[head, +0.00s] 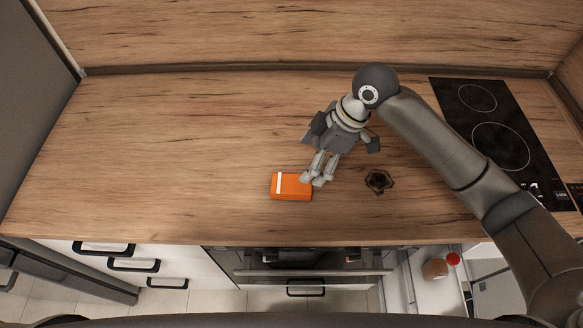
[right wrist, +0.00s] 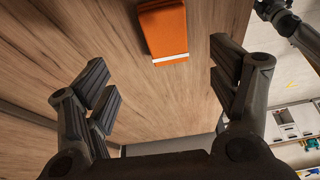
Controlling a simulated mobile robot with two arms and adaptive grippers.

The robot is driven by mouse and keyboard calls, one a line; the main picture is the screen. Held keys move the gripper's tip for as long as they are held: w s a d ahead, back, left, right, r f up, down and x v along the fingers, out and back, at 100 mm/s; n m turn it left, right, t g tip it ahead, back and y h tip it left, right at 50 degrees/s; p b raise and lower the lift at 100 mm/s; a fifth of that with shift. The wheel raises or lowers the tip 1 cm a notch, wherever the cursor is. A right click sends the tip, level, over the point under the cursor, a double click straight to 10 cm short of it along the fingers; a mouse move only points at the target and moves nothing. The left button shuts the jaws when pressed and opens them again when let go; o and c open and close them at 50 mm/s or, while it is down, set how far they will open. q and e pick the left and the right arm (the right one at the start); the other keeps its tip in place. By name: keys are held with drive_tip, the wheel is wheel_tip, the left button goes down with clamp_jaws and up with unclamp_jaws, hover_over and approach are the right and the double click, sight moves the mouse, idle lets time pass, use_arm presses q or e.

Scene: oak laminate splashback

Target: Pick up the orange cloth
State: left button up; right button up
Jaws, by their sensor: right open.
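The orange cloth (head: 295,187) is folded into a small flat block with a white stripe near its left end. It lies on the wooden counter near the front edge in the head view. It also shows at the top of the right wrist view (right wrist: 163,28), with the white stripe towards the gripper. My right gripper (head: 315,180) is at the cloth's right end in the head view and covers a little of it. In the right wrist view the gripper (right wrist: 165,80) has its fingers wide apart and nothing between them.
A small dark object (head: 379,181) stands on the counter just right of my right gripper. A black cooktop (head: 485,130) is at the right. The counter (head: 150,150) left of the cloth is clear. Below the front edge are drawers and an open drawer holding a red-capped jar (head: 437,268).

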sight(294, 184)
drive_tip(key=f, duration=0.1)
drive_tip(key=s+a+f, duration=0.1)
drive_tip(key=a+f+p, duration=0.1)
drive_tip(key=shift+s+f, duration=0.3)
drive_tip(key=shift+f, duration=0.05)
drive_tip(key=shift+w+a+f, duration=0.1)
drive_tip(key=shift+w+f, duration=0.05)
drive_tip(key=shift+f, duration=0.15)
drive_tip(key=p+x, duration=0.2)
drive_tip(key=x, duration=0.2)
drive_tip(key=shift+w+a, duration=0.1)
drive_tip(key=shift+a+f, duration=0.2)
drive_tip(key=shift+f, duration=0.3)
use_arm(q)
drive_tip(key=r, duration=0.3)
drive_tip(key=shift+s+r, duration=0.1)
drive_tip(key=shift+s, duration=0.2)
use_arm(e)
drive_tip(key=shift+w+f, duration=0.1)
use_arm(q)
drive_tip(key=shift+r, duration=0.1)
use_arm(e)
drive_tip(key=shift+f, duration=0.2)
drive_tip(key=shift+c, duration=0.5)
drive_tip(key=shift+d, duration=0.1)
drive_tip(key=c, duration=1)
